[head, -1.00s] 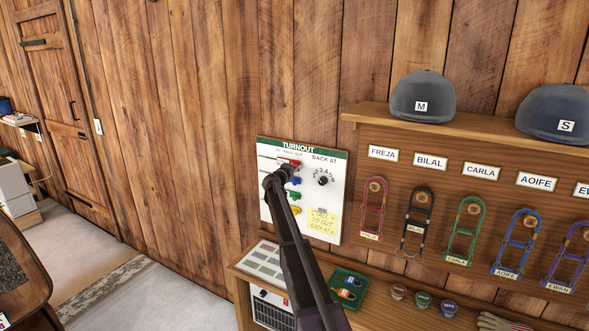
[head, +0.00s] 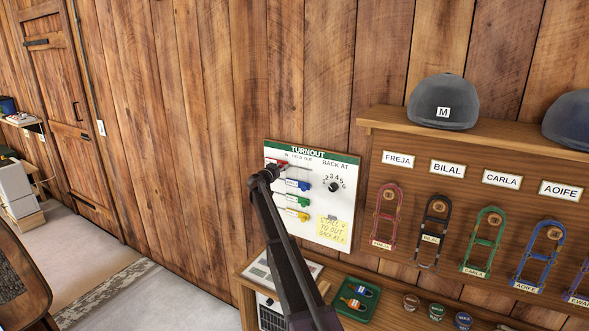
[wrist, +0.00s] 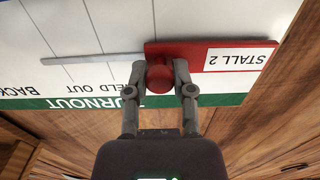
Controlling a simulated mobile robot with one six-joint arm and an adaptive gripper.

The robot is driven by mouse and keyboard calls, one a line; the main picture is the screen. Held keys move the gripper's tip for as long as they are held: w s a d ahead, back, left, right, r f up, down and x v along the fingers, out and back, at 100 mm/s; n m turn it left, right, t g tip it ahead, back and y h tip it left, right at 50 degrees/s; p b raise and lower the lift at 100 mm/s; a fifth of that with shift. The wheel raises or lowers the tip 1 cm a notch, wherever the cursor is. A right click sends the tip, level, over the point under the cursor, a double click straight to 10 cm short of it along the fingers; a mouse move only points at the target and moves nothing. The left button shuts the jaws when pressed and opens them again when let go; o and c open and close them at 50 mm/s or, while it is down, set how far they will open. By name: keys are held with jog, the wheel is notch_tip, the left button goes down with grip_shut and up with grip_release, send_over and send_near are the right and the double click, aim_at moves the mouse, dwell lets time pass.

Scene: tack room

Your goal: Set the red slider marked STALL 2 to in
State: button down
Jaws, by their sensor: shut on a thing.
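The TURNOUT board (head: 345,170) hangs on the wooden wall. Its red slider (head: 281,163) is the top one, near the left end of its track. In the wrist view, which is upside down, the red slider (wrist: 195,57) bears a white STALL 2 label. My gripper (wrist: 160,82) is shut on its round red knob, one finger on each side. The bare grey track (wrist: 90,60) runs to picture left of the slider. The knob is roughly in line with one of the thin marking lines. The IN heading is hidden in the wrist view.
Blue (head: 298,185), green (head: 292,199) and yellow (head: 297,214) sliders sit below the red one. A numbered dial (head: 335,187) and a yellow note (head: 333,230) are at right. Below is a shelf with a green tray (head: 370,292).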

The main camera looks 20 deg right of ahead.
jog(key=shift+w+a, duration=0.1)
jog(key=shift+a, duration=0.2)
jog(key=c, duration=0.7)
grip_release()
jog(key=shift+o, duration=1.3)
jog(key=shift+w+a+f, duration=0.1)
jog(key=shift+a, duration=0.05)
jog(key=shift+d, duration=0.25)
jog(key=v, duration=1.2)
